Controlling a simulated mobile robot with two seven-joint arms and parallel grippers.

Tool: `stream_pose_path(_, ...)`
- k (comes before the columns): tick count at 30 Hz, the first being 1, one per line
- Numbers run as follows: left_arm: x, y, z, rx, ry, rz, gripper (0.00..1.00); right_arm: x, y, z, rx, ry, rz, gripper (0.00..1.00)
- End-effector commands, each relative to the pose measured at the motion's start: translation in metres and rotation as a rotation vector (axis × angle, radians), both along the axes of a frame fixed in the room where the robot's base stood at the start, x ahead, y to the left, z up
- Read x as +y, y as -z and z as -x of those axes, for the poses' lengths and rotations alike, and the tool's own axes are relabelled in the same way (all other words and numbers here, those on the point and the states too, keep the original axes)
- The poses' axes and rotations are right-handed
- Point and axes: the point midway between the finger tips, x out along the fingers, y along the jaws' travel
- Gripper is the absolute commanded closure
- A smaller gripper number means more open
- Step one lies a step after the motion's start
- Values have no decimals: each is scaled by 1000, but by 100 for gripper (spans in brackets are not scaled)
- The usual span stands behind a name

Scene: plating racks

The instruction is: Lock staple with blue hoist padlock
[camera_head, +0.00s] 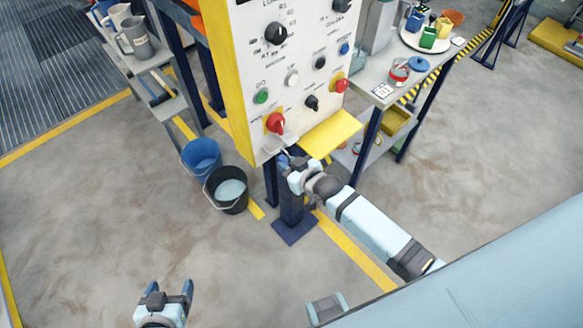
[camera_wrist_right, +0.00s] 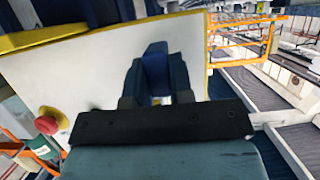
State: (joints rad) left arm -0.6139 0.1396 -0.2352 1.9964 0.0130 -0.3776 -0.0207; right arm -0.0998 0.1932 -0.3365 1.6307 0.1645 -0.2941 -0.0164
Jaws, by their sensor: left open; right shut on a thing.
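My right gripper (camera_head: 284,161) is at the lower edge of the white control panel (camera_head: 303,62). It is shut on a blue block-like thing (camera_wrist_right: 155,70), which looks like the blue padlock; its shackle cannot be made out. A small pale metal fitting (camera_head: 277,146), perhaps the staple, shows under the red knob (camera_head: 275,123), close to the right gripper. Whether the padlock touches it or goes through it I cannot tell. My left gripper (camera_head: 169,289) is open and empty, low in the head view over the floor.
A yellow ledge (camera_head: 331,136) juts out right of the right gripper. A blue bucket (camera_head: 201,157) and a black bucket (camera_head: 229,190) stand on the floor. The floor around the left gripper is clear.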

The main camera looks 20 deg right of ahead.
Motion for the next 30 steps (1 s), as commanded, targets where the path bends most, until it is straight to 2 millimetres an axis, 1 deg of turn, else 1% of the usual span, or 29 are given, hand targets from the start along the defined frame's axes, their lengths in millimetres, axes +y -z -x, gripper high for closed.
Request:
stream_pose_path(20, 0, 7, 1, 5, 0, -1, 23, 12, -1, -33, -2, 0, -1, 100)
stream_pose_path(30, 0, 17, 1, 4, 0, -1, 23, 12, 18, -33, 0, 0, 0, 100)
